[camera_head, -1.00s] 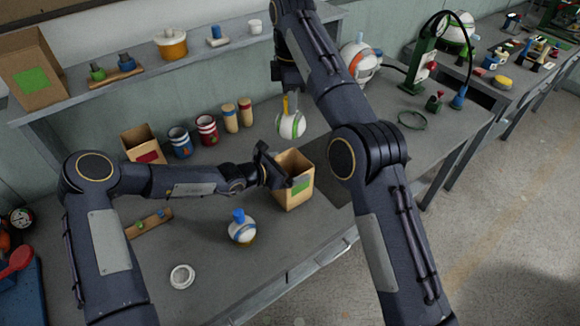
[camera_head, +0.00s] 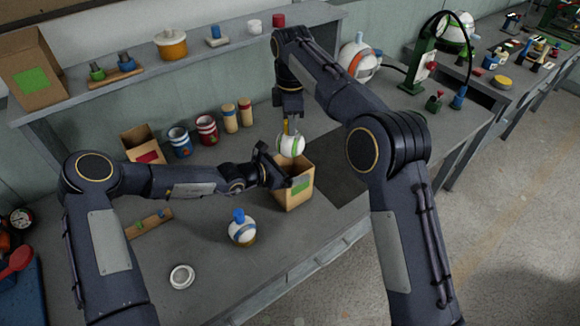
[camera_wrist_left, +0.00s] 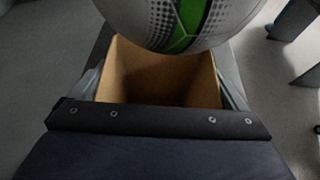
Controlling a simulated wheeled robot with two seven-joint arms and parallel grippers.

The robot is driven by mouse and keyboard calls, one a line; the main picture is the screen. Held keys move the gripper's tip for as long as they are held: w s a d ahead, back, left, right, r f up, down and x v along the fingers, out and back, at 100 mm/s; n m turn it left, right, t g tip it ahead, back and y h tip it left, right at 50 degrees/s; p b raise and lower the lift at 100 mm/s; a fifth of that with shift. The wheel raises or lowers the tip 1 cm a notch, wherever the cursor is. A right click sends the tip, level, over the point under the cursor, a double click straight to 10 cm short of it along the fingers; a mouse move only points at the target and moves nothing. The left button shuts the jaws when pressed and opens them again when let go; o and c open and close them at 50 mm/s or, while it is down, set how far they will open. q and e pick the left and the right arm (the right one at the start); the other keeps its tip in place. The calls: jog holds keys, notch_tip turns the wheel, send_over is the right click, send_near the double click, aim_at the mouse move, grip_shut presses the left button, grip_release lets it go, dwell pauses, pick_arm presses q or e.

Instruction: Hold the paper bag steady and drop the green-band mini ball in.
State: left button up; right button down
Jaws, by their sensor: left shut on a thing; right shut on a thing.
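The paper bag (camera_head: 293,197) stands open-topped on the bench, with a green patch on its front. My left gripper (camera_head: 277,171) is shut on the bag from its left side. In the left wrist view the bag's open mouth (camera_wrist_left: 160,85) shows brown walls and a dark inside. The green-band mini ball (camera_head: 290,145) is white with a green stripe and hangs from my right gripper (camera_head: 288,118), which is shut on it at its top. The ball is just above the bag's mouth, toward its back edge. It also fills the top of the left wrist view (camera_wrist_left: 180,20).
A blue-topped white ball (camera_head: 242,228) and a white ring (camera_head: 182,276) lie on the bench in front. A small box with a red label (camera_head: 146,157), cans (camera_head: 206,130) and wooden cylinders stand behind. A green press (camera_head: 425,65) stands at the right.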

aim_at(291, 140)
jog(key=shift+f, duration=3.1)
jog(key=c, duration=1.1)
grip_release()
notch_tip(291, 140, up, 12)
jog(key=shift+s, duration=0.15)
pick_arm(q)
jog(key=o, duration=0.6)
